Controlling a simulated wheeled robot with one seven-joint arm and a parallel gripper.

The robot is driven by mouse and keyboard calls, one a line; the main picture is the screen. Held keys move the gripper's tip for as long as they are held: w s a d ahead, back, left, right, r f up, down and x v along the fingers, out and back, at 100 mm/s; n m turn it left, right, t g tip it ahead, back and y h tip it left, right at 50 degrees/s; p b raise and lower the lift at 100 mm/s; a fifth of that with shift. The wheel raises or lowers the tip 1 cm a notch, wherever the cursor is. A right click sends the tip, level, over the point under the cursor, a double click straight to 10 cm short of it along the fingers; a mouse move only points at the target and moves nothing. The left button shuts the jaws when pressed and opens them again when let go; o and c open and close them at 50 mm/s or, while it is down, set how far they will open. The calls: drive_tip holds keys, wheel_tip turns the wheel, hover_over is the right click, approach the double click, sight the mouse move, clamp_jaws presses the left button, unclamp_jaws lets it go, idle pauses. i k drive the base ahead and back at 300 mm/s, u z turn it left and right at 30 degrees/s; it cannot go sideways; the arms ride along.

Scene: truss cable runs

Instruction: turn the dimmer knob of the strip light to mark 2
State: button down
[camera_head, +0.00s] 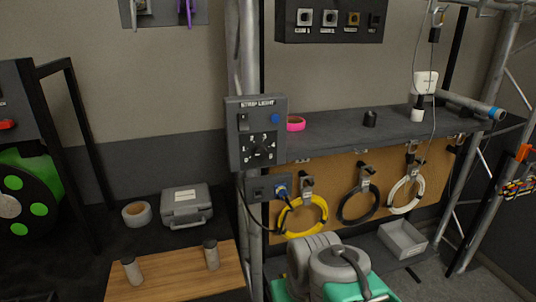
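The grey strip light box (236,150), labelled "STRIP LIGHT", is mounted on the upright truss pole just left of the picture's centre. Its dark dimmer knob (263,151) is on the lower part of its face, with small white marks around it. The knob's pointer is too small to read.
A socket box (257,190) with a plugged cable is below the strip light box. Yellow (284,222), black (344,214) and white (392,205) cable coils hang right of it. A shelf (335,139) holds pink tape (295,124). A wooden board (180,278) bears two grey cylinders.

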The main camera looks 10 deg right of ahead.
sight(260, 152)
drive_tip(key=k, duration=0.95)
drive_tip(key=u, duration=0.9)
drive_tip(key=i, duration=1.2)
drive_tip(key=z, duration=0.25)
